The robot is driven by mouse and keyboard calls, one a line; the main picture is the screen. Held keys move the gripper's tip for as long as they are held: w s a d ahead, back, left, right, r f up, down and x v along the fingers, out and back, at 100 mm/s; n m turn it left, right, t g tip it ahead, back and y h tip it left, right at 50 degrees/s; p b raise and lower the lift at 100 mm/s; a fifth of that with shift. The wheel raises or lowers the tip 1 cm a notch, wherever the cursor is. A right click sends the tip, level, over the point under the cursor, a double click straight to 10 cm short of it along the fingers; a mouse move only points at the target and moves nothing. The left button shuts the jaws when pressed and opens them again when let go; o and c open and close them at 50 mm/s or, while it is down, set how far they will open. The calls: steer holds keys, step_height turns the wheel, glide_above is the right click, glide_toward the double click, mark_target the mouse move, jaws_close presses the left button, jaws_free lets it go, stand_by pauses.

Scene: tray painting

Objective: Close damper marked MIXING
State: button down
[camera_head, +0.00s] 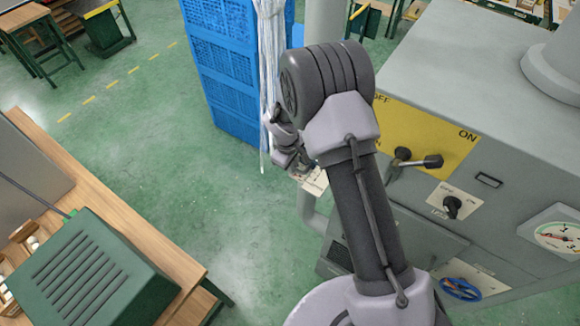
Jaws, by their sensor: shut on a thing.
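My gripper (291,158) is at the left side of the grey machine, beside a small white label (315,182). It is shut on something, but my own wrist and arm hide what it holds. The label's writing is too small to read. No damper marked MIXING can be made out; the part of the machine behind my arm is hidden.
The grey machine (455,75) has a yellow ON/OFF plate (455,145) with a black-ended lever (418,161), a black knob (452,206), a gauge (558,236) and a blue handwheel (460,289). Blue crates (222,65) stand behind. A wooden bench (150,245) is left; green floor between is clear.

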steer(key=c, duration=1.8)
jaws_free()
steer(key=shift+w+r, duration=0.1)
steer(key=shift+w, duration=0.05)
steer(key=o, duration=0.3)
steer(key=shift+w+d, duration=0.1)
steer(key=shift+d, duration=0.1)
steer(key=shift+o, duration=0.2)
steer(key=shift+a+r, duration=0.1)
step_height(320, 180, up, 17)
steer(key=s+a, duration=0.2)
steer(key=shift+s+b, duration=0.3)
steer(key=shift+s, duration=0.1)
